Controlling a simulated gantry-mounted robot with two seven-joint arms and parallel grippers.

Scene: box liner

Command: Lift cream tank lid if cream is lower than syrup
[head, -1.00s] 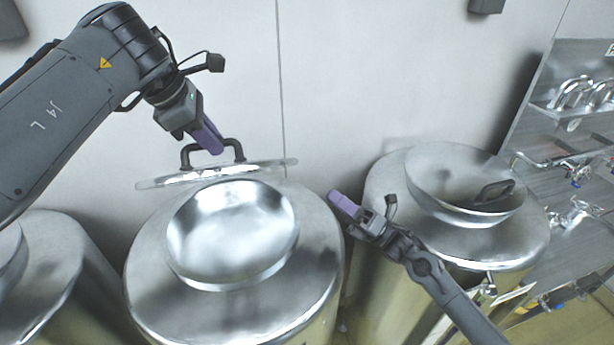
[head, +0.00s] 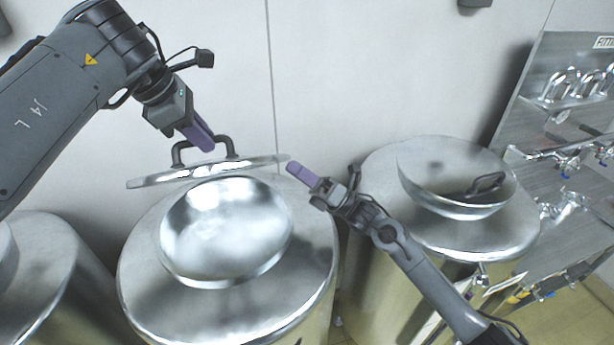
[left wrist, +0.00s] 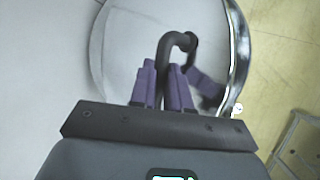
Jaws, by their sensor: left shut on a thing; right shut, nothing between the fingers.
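My left gripper (head: 203,140) is shut on the dark handle (head: 232,146) of a round metal lid (head: 200,171). The lid is held tilted, nearly edge-on in the head view, above the back of the middle tank (head: 145,290). The left wrist view also shows the handle (left wrist: 163,75) between the purple fingers, with the lid's shiny disc (left wrist: 120,40) behind. The middle tank's round opening (head: 225,230) is uncovered. My right gripper (head: 297,170) is shut and empty, beside the lid's right edge, above the tank's back right. No tank label can be read.
Part of a third tank (head: 45,260) shows at the left. A metal rack with taps (head: 575,130) stands far right. A pale wall (head: 330,70) is behind.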

